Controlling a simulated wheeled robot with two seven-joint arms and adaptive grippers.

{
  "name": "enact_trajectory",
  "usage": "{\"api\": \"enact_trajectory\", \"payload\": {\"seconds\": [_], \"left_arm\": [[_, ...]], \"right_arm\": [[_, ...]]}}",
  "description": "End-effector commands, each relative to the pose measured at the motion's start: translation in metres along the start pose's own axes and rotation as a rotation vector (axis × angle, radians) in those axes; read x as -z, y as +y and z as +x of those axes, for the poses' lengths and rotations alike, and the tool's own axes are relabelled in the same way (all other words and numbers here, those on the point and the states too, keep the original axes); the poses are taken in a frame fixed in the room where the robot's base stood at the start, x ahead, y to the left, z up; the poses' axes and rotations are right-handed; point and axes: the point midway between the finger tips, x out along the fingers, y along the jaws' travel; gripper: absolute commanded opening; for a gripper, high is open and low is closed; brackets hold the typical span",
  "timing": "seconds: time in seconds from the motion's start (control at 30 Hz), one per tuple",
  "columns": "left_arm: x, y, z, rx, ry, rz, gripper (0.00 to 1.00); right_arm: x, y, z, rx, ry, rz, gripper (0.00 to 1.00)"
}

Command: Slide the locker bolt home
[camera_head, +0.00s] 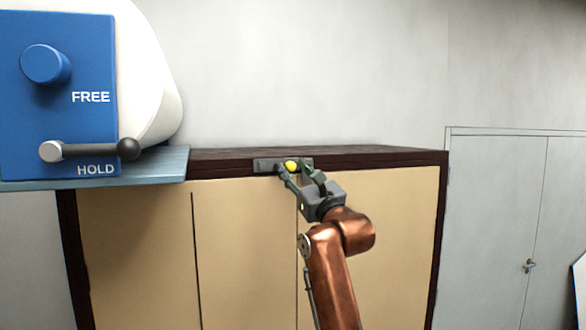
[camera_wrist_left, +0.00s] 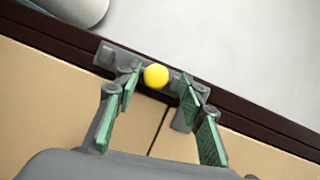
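The locker bolt is a dark grey plate (camera_head: 264,165) on the dark top rail of the tan locker, with a round yellow knob (camera_head: 291,166). The wrist view also shows the grey bolt plate (camera_wrist_left: 112,55) and the yellow knob (camera_wrist_left: 155,76). My left gripper (camera_head: 298,171) reaches up to the knob. In the wrist view, its green-padded fingers (camera_wrist_left: 158,86) stand apart, one on each side of the knob, with a small gap visible at each side. The fingers and knob hide part of the plate. My right gripper is in neither view.
The tan locker (camera_head: 140,250) has a dark wood frame and top. At the left, a blue panel (camera_head: 90,100) marked FREE and HOLD has a black-knobbed lever (camera_head: 90,150) and stands on a blue-grey shelf (camera_head: 150,170). A grey double door (camera_head: 495,220) is at the right.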

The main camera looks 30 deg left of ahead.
Motion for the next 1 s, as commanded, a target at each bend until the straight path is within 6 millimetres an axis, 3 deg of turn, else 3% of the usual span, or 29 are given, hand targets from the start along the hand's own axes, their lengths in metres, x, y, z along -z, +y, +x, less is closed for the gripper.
{"api": "enact_trajectory", "payload": {"seconds": [0.3,0.5,0.7,1.0], "left_arm": [[0.000,-0.001,-0.067,0.004,0.001,-0.002,0.37],[0.000,0.000,-0.097,0.003,0.000,-0.001,0.37],[-0.001,0.001,-0.107,0.002,0.000,-0.001,0.37],[-0.001,0.001,-0.108,0.002,0.000,-0.001,0.37]], "right_arm": [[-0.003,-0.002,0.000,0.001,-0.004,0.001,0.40],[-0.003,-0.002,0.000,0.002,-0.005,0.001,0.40],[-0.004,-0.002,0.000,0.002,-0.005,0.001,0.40],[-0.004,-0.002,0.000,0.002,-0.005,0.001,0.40]]}}
